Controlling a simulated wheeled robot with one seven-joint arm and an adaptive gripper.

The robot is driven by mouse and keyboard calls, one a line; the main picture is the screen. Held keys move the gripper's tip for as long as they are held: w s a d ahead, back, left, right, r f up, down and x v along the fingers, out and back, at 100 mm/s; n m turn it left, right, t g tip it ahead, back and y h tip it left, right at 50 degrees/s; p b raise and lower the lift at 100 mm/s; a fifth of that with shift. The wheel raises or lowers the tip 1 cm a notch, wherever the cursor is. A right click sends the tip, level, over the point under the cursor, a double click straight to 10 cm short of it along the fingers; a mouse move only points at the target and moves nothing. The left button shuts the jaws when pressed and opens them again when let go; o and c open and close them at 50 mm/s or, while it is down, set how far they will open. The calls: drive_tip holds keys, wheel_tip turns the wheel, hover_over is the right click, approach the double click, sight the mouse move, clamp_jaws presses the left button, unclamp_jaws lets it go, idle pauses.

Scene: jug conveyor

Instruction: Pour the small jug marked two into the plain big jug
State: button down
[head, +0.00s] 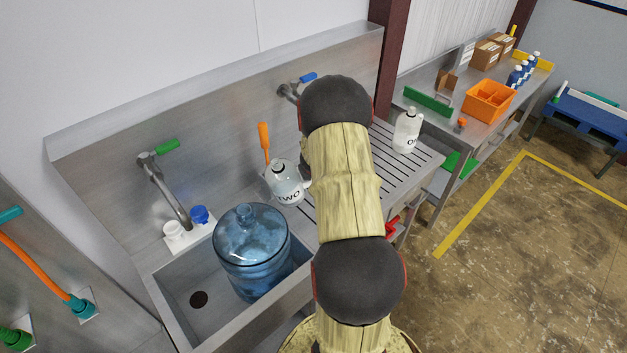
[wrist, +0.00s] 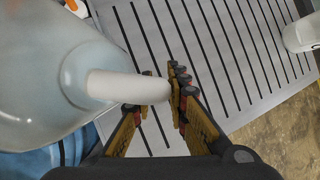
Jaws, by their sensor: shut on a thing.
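The small jug marked TWO (head: 289,186) is whitish and half-clear and stands roughly upright near the left end of the ribbed drainboard. I cannot tell whether it touches the board. In the wrist view the small jug (wrist: 35,75) fills the left side, and its white handle lies between my fingers. My gripper (wrist: 158,97) is shut on that handle; in the head view my arm hides most of it. The plain big jug (head: 252,262) is clear blue, upright in the sink, open at the neck, left of and nearer than the small jug.
Another small jug (head: 407,131), its lettering partly readable, stands at the drainboard's right end. A tap with a green handle (head: 167,146) reaches over the sink (head: 180,285). Blue and white caps (head: 199,214) sit on the sink's back ledge. An orange-handled tool (head: 264,140) stands behind the small jug.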

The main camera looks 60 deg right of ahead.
drive_tip(key=shift+a+b, duration=0.15)
drive_tip(key=shift+b, duration=0.55)
drive_tip(key=a+r+h+b, duration=0.1)
drive_tip(key=b, duration=0.4)
drive_tip(key=shift+a+r+h, duration=0.25)
drive_tip(key=shift+a+h, duration=0.05)
drive_tip(key=shift+a, duration=0.1)
drive_tip(key=shift+a+b, duration=0.1)
drive_tip(key=shift+b, duration=0.2)
drive_tip(key=shift+a+r+h+b, duration=0.3)
drive_tip(key=shift+h+b, duration=0.2)
drive_tip(key=shift+b, duration=0.65)
